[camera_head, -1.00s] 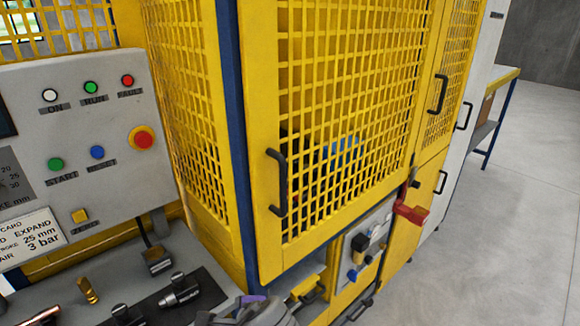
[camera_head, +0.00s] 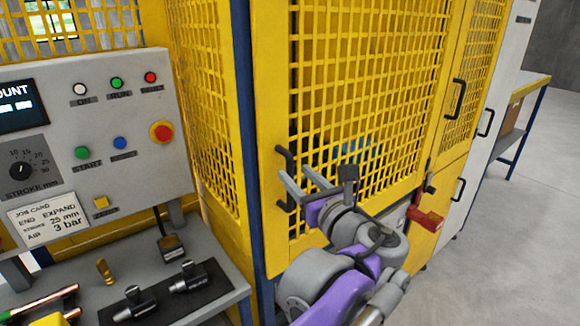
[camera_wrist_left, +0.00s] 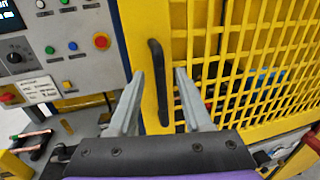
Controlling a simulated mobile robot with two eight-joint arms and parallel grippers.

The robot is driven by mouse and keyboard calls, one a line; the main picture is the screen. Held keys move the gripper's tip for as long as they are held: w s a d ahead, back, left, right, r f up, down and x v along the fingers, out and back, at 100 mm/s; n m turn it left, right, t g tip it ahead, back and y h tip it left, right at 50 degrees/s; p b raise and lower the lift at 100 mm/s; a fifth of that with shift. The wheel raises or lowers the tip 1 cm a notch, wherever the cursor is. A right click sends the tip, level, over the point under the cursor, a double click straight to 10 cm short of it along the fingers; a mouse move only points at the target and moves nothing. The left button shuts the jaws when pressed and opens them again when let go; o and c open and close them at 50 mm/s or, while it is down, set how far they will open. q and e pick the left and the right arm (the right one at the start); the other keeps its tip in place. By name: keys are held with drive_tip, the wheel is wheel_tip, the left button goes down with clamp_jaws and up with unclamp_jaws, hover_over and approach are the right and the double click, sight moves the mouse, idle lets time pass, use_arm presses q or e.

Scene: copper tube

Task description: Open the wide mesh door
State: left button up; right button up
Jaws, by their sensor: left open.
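The wide mesh door (camera_head: 370,75) is a yellow framed grid panel and looks shut. Its black bar handle (camera_head: 283,154) stands upright on the left side of its frame. In the left wrist view, the handle (camera_wrist_left: 159,82) shows between the two fingers. My left gripper (camera_head: 297,178) is open in front of the handle, its fingers reaching toward it. In the left wrist view, the left gripper (camera_wrist_left: 158,80) has one finger on each side of the handle. I cannot tell whether the fingers touch it. The arm hides the door's lower edge. My right gripper is not in view.
A grey control panel (camera_head: 60,125) with buttons stands left, above a bench (camera_head: 225,285) with small fittings. A narrower mesh door (camera_head: 470,60) with a black handle is right. A red latch-like part (camera_head: 427,218) sits below. Floor at right is clear.

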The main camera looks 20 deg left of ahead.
sight(292, 170)
use_arm(q)
drive_tip(key=shift+x, duration=1.95)
clamp_jaws()
